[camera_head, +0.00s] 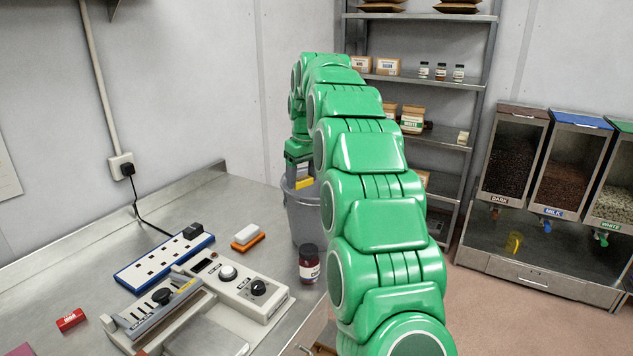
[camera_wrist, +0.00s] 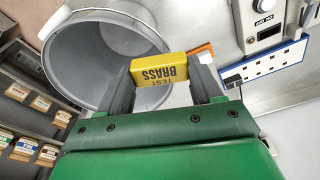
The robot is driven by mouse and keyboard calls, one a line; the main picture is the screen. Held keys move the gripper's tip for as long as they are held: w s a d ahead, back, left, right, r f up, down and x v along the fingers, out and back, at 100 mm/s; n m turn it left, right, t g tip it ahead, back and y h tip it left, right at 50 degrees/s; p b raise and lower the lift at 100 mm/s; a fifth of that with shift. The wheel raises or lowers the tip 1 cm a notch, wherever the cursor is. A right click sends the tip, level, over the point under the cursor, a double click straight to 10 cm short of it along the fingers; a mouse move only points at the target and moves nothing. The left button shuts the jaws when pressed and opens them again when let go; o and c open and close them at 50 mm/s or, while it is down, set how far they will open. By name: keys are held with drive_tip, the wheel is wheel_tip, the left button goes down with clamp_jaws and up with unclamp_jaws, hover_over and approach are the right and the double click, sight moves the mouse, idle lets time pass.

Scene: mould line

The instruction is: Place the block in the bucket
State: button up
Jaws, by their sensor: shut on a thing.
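A yellow block (camera_wrist: 160,70) with dark lettering reading "TEST BRASS" is between the fingers of my gripper (camera_wrist: 162,82) in the wrist view. The gripper is shut on it. In the head view the block (camera_head: 304,183) shows below my gripper (camera_head: 302,172), at the bucket's rim. The grey bucket (camera_head: 302,219) stands at the back right of the metal bench, partly hidden by my green arm. In the wrist view the bucket's open mouth (camera_wrist: 85,60) lies behind and left of the block, which overlaps its right edge. The height of the block above the rim is hard to tell.
A brown jar (camera_head: 309,264) stands in front of the bucket. An orange and white piece (camera_head: 247,238), a power strip (camera_head: 165,262) and a device with knobs (camera_head: 240,280) lie to its left. A shelf rack (camera_head: 440,78) stands behind; dispensers (camera_head: 560,165) stand at right.

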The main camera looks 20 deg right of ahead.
drive_tip(key=w+d+f+n, duration=0.1)
drive_tip(key=w+d+f, duration=0.15)
drive_tip(key=w, duration=0.35)
drive_tip(key=shift+w+d+f+n, duration=0.3)
drive_tip(key=shift+w+f+n, duration=0.35)
drive_tip(key=shift+f, duration=2.95)
drive_tip(key=shift+w+d+f+n, duration=0.35)
drive_tip(key=shift+w+f, duration=0.65)
drive_tip(key=shift+f, duration=2.55)
drive_tip(key=shift+w+d+f+n, duration=0.3)
drive_tip(key=shift+w+f+n, duration=0.35)
drive_tip(key=shift+f, duration=2.95)
drive_tip(key=shift+w+f, duration=0.15)
drive_tip(key=o, duration=1)
drive_tip(key=r, duration=0.4)
drive_tip(key=d+r, duration=0.1)
drive_tip(key=r, duration=0.3)
drive_tip(key=s+r, duration=0.1)
drive_tip(key=r, duration=0.3)
drive_tip(key=shift+s+d+r, duration=0.1)
drive_tip(key=shift+d+r, duration=0.05)
